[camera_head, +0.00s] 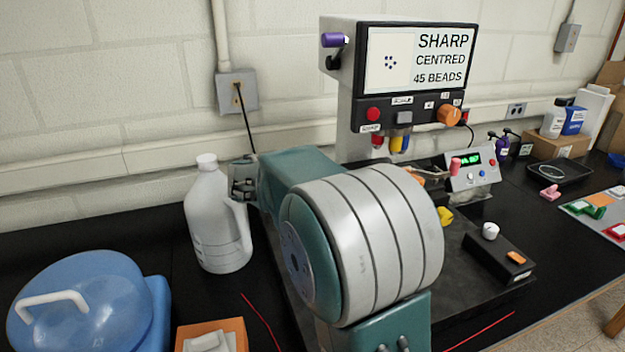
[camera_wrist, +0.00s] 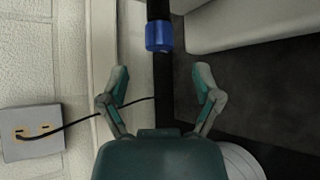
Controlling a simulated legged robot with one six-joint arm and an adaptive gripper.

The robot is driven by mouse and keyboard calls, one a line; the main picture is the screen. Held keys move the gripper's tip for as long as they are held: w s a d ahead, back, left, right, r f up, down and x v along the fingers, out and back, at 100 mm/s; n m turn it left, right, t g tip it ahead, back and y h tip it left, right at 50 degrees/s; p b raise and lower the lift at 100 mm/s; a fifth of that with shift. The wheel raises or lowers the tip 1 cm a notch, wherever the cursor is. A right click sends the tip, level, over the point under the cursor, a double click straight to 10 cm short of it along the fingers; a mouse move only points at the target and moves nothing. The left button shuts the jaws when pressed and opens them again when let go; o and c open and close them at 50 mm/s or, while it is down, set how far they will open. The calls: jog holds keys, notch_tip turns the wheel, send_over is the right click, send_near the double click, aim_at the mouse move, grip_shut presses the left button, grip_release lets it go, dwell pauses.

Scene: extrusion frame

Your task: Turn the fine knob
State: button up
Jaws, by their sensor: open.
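I cannot read which control is labelled fine. In the head view, the machine (camera_head: 345,95) has a purple knob (camera_head: 333,40) on its upper left side and an orange knob (camera_head: 449,114) at its panel's lower right. A white knob (camera_head: 490,231) sits on a low black box. In the wrist view, a blue cylindrical knob (camera_wrist: 159,36) shows ahead of my gripper (camera_wrist: 162,84), whose fingers are apart with nothing between them. I cannot tell whether it is the purple one.
A white jug (camera_head: 215,225) stands left of my arm. A wall outlet (camera_head: 238,91) with a black cord is behind it. A blue lidded container (camera_head: 80,300) is front left. A control box with a green display (camera_head: 471,160), a black tray (camera_head: 560,171) and bottles are to the right.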

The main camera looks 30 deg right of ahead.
jog(key=v, duration=0.5)
jog(key=shift+s+a+r, duration=0.1)
jog(key=shift+a, duration=0.25)
dwell(1.0)
